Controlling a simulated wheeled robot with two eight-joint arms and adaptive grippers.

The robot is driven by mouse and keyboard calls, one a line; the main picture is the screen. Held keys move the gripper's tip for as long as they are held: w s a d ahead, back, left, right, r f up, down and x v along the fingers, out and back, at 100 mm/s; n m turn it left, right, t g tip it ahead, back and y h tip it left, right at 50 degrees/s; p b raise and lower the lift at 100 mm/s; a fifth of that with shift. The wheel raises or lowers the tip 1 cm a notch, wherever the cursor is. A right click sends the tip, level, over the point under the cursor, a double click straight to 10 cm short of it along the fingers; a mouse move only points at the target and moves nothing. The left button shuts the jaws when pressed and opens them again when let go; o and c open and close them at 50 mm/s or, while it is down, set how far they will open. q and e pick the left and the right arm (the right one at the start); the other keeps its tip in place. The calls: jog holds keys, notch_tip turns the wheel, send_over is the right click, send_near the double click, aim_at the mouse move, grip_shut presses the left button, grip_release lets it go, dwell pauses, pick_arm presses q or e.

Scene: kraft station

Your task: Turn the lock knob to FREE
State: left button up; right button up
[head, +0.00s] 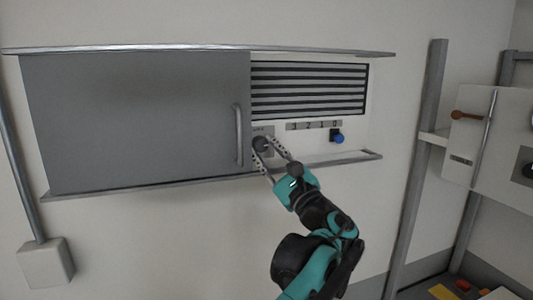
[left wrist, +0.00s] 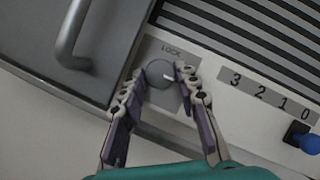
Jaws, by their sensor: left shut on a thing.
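The lock knob (left wrist: 160,74) is a round grey knob with a white pointer mark, on a grey plate lettered LOCK (left wrist: 172,49). In the head view the knob (head: 260,143) sits just right of the grey door's lower right corner. My left gripper (left wrist: 158,80) has a finger on each side of the knob and is shut on it. In the head view my left gripper (head: 265,146) reaches the knob from below and partly covers it. The white mark points to the right in the wrist view. No FREE label is readable. My right gripper is not in view.
The grey sliding door (head: 130,120) has a vertical handle (head: 238,135) left of the knob. A blue knob (head: 337,138) sits right, under numbers 3 to 0 (left wrist: 270,95). A slotted vent (head: 310,90) is above. A lower rail (head: 335,160) runs beneath the panel.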

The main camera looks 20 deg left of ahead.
pick_arm(q)
jog(key=shift+f+m, duration=0.1)
jog(key=shift+m, duration=0.3)
jog(key=o, duration=1.2)
jog(key=shift+c, duration=0.2)
